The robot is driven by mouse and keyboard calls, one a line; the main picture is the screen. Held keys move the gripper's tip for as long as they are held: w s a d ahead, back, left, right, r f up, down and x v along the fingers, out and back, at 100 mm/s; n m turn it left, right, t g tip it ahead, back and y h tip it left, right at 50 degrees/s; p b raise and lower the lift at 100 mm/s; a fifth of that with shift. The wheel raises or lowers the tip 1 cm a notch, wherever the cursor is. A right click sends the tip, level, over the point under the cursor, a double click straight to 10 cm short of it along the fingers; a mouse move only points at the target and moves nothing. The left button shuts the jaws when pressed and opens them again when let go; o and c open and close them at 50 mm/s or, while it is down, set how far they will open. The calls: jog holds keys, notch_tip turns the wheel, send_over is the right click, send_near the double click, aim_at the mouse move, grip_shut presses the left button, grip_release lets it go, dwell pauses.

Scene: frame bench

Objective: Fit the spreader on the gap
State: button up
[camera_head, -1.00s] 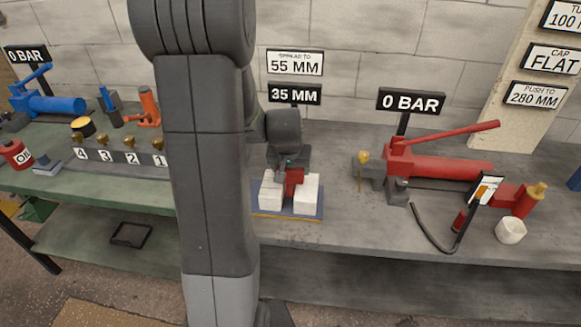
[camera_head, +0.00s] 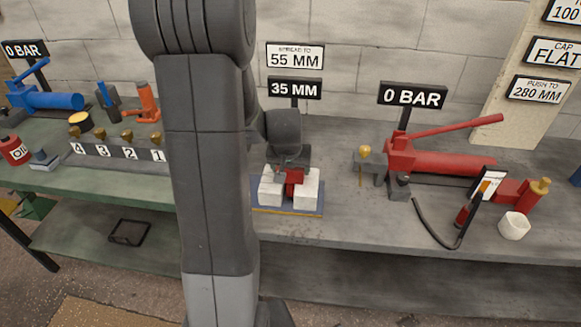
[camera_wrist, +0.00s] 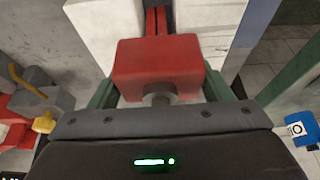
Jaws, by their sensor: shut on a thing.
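The spreader is a red block (camera_wrist: 158,66) with narrow red jaws reaching forward from it. My gripper (camera_wrist: 161,90) is shut on it, with one green finger on each side. In the wrist view the red jaws lie at the gap between two white blocks (camera_wrist: 105,30); how deep they sit in it I cannot tell. In the head view the spreader (camera_head: 294,181) shows red between the white blocks (camera_head: 307,190), below my gripper (camera_head: 289,164). The blocks stand on a blue plate (camera_head: 290,212). A sign behind reads 35 MM (camera_head: 295,89).
Above it, another sign reads 55 MM (camera_head: 295,56). A numbered valve block (camera_head: 120,152) and a blue pump (camera_head: 52,102) are at left. The bench front is clear.

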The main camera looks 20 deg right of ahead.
jog(key=shift+f, duration=0.15)
jog(key=o, duration=1.6)
jog(key=shift+o, duration=1)
jog(key=shift+f, duration=0.1)
jog(key=v, duration=1.4)
jog(key=shift+p, duration=0.4)
jog(key=b+x, duration=0.1)
jog(key=x, duration=1.3)
